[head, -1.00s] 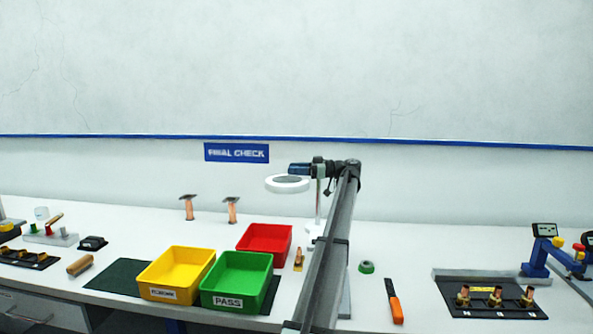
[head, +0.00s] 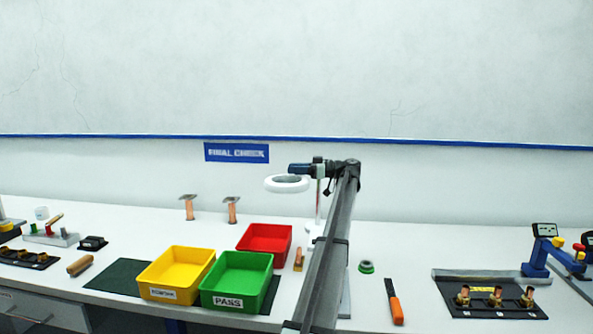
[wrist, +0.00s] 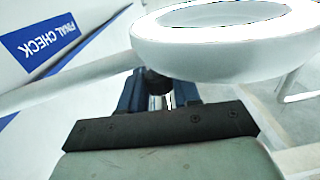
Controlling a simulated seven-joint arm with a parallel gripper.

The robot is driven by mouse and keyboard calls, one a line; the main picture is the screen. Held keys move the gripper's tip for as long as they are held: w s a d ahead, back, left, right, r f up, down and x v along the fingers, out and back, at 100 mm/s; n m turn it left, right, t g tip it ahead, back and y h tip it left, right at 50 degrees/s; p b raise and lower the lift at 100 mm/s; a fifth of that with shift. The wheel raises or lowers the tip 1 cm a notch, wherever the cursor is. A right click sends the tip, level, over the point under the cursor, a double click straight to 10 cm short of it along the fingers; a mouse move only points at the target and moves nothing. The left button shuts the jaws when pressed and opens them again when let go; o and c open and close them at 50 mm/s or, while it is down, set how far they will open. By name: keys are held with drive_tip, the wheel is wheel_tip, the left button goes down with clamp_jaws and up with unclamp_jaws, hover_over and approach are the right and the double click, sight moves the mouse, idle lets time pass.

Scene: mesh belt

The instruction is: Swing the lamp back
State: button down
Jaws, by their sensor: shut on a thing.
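In the wrist view the white ring (wrist: 225,50) fills the upper right, very close, and a white bar runs off to the left. My gripper (head: 294,169) is at the ring in the head view, just above its rim. Its blue fingers also show in the wrist view (wrist: 158,98), partly behind the ring. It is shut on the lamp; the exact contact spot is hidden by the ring.
A red bin (head: 265,240), a yellow bin (head: 150,277) and a green PASS bin (head: 236,302) stand below, left of my arm. Two copper pieces stand behind them. An orange-handled tool (head: 396,308) and a black fixture mat (head: 455,309) lie right.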

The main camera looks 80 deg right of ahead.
drive_tip(key=shift+w+d+m+h, duration=0.1)
drive_tip(key=shift+w+m+h, duration=0.2)
drive_tip(key=shift+w+h, duration=0.3)
drive_tip(key=w+d+m+g+h, duration=0.4)
drive_tip(key=w+d+m+h, duration=0.4)
drive_tip(key=w+d+h, duration=0.3)
drive_tip(key=shift+w+h, duration=0.3)
drive_tip(key=shift+w, duration=0.5)
drive_tip(key=c, duration=0.9)
unclamp_jaws()
